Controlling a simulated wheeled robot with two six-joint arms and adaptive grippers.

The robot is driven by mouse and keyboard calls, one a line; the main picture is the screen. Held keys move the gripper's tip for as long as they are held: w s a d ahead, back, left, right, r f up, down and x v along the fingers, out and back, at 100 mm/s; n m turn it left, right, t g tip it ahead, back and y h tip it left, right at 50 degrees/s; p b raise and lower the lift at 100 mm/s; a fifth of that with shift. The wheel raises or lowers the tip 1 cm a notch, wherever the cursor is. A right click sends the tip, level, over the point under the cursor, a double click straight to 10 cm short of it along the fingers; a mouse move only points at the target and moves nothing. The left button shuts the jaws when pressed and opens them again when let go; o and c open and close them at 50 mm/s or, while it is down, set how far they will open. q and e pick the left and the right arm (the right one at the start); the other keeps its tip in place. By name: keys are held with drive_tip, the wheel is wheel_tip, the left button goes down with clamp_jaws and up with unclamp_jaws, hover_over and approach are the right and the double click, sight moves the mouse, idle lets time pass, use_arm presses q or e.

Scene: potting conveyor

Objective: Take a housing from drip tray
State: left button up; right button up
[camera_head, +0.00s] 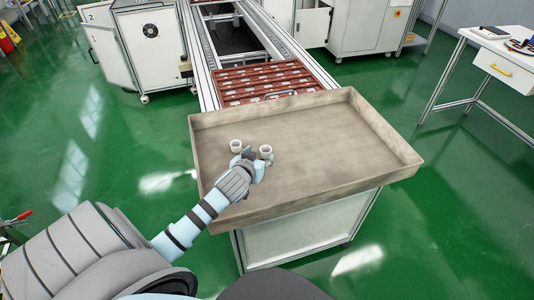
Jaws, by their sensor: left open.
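The drip tray (335,150) is a wide, shallow, grey-brown tray with low walls on a white stand in front of me. Two small white cup-like housings stand in its left part. The left housing (235,146) stands free, just beyond my gripper. The right housing (266,152) is at the fingertips of my left gripper (258,157). The gripper is open and reaches in over the tray's near left wall. I cannot tell whether a finger touches the right housing. My right gripper is not in view.
Behind the tray, a conveyor (203,57) carries a red-brown slotted pallet (262,80). White machine cabinets (150,45) stand at the back. A workbench (500,45) with a yellow-handled drawer is at the right. The tray's middle and right are empty.

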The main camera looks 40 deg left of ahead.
sight(267, 148)
use_arm(q)
drive_tip(key=b+x, duration=0.2)
drive_tip(key=x, duration=0.5)
drive_tip(key=shift+f, duration=0.25)
drive_tip(key=shift+w+a+f, duration=0.1)
drive_tip(key=shift+w, duration=0.25)
drive_tip(key=shift+s, duration=0.1)
drive_tip(key=c, duration=0.9)
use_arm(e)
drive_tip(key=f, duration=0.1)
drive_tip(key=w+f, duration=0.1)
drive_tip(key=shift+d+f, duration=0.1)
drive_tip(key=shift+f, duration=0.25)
